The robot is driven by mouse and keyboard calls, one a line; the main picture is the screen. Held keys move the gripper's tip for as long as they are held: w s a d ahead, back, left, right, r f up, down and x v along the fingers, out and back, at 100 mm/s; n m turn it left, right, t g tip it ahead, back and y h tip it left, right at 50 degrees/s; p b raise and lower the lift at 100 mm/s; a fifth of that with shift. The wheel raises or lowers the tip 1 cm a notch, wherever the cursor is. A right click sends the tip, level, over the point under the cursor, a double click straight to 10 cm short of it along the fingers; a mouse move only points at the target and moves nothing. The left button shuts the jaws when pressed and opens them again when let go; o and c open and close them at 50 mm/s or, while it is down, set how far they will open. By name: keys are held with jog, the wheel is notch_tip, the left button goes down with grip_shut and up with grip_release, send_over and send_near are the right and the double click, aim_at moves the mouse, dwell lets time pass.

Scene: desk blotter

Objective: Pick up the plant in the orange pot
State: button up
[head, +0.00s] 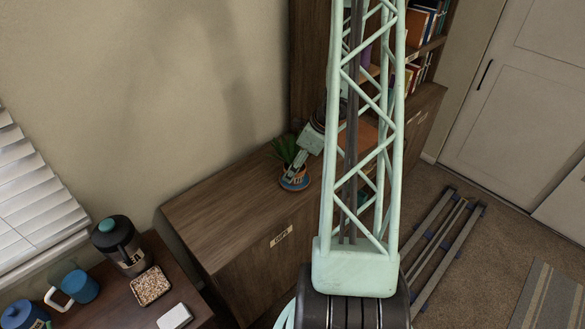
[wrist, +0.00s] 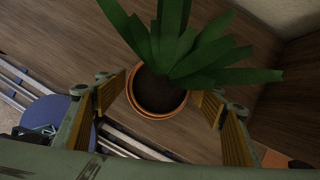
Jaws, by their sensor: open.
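The plant has long green leaves (wrist: 190,50) and stands in an orange pot (wrist: 157,112) with dark soil, on a brown wooden cabinet. My gripper (wrist: 160,100) is open, with one finger on each side of the pot in the wrist view. I cannot tell whether either finger touches it. In the head view my gripper (head: 301,155) is at the plant, partly hidden by my arm.
The cabinet top (head: 235,200) is clear left of the plant. A bookshelf (head: 310,60) rises behind it. A lower table holds a dark jar (head: 120,245), a tray of grains (head: 151,286), a blue mug (head: 78,287) and a white block (head: 174,317).

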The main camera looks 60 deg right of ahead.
dwell(0.4)
jog(key=c, duration=1.1)
jog(key=shift+r, duration=0.15)
jog(key=shift+r+p, duration=0.65)
jog(key=shift+r, duration=0.95)
jog(key=shift+s+r, duration=0.1)
jog(key=shift+s, duration=0.1)
jog(key=s+a+b, duration=0.1)
jog(key=s+a, duration=0.1)
jog(key=s, duration=0.2)
jog(key=s+a+r+b, duration=0.1)
jog(key=s+a, duration=0.1)
jog(key=s, duration=0.3)
jog(key=s+a+b, duration=0.1)
jog(key=s+a, duration=0.1)
jog(key=s, duration=0.3)
jog(key=shift+a+r, duration=0.2)
jog(key=shift+a, duration=0.05)
jog(key=shift+s, duration=0.1)
